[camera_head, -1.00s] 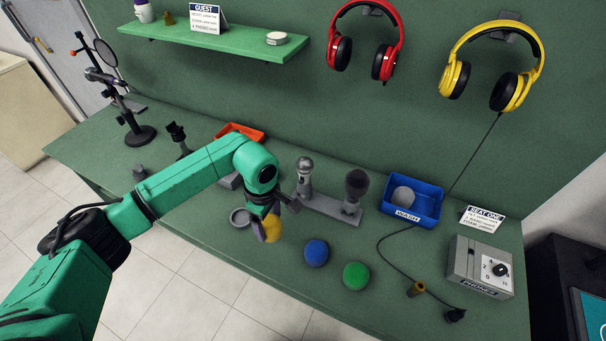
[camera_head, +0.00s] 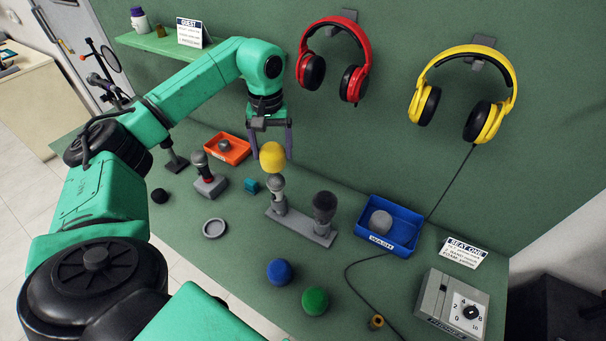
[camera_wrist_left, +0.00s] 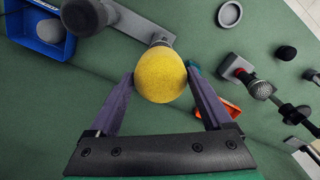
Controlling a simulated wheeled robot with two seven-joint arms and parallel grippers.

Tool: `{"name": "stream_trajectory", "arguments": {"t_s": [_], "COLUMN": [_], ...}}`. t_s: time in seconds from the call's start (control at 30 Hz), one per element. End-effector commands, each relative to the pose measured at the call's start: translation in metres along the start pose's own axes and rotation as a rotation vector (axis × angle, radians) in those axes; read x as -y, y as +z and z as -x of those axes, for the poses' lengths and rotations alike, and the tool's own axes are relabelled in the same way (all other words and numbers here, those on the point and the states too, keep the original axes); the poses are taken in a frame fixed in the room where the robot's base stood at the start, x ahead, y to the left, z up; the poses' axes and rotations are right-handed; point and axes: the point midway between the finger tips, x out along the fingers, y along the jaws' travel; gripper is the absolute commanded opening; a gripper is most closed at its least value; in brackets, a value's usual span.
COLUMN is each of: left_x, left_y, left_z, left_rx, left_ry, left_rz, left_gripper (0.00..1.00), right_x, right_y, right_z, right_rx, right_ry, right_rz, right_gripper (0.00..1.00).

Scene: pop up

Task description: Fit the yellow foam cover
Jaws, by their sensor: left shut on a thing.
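The yellow foam cover (camera_head: 272,157) is between the fingertips of my left gripper (camera_head: 272,148), which is shut on it and points down. In the left wrist view the cover (camera_wrist_left: 160,76) sits between the two purple fingers (camera_wrist_left: 160,88). A bare silver microphone (camera_head: 277,190) stands upright on the grey two-place base (camera_head: 299,227), directly below the cover. Whether the cover touches the microphone head I cannot tell. My right gripper is not in view.
A dark foam-topped microphone (camera_head: 324,207) stands on the same base. The blue WASH tray (camera_head: 405,231) holds a grey foam. Blue (camera_head: 280,272) and green (camera_head: 315,301) foams lie in front. An orange tray (camera_head: 239,150) and another microphone (camera_head: 203,170) are at the left.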

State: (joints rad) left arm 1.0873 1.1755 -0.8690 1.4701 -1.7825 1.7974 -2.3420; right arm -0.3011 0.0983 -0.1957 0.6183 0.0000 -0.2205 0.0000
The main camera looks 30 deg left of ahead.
Motion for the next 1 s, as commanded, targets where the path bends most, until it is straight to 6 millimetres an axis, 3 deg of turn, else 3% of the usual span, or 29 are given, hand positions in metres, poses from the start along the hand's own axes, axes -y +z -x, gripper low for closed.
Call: {"name": "stream_trajectory", "arguments": {"t_s": [0.23, 0.47, 0.8, 1.0], "left_x": [0.005, 0.005, 0.005, 0.005], "left_y": [-0.002, -0.001, -0.001, -0.001], "left_z": [0.005, 0.007, -0.031, -0.041], "left_rx": [0.0, 0.0, 0.0, 0.0], "left_ry": [0.004, 0.005, 0.004, 0.005], "left_rz": [-0.022, -0.021, -0.02, -0.02], "left_gripper": [0.28, 0.28, 0.28, 0.28], "right_x": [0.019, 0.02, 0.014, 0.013], "right_y": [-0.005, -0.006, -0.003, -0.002], "right_z": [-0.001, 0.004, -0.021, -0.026], "right_rx": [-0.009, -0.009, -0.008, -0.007], "right_ry": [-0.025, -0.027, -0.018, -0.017], "right_rz": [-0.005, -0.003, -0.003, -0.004], "right_gripper": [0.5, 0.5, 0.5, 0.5]}}
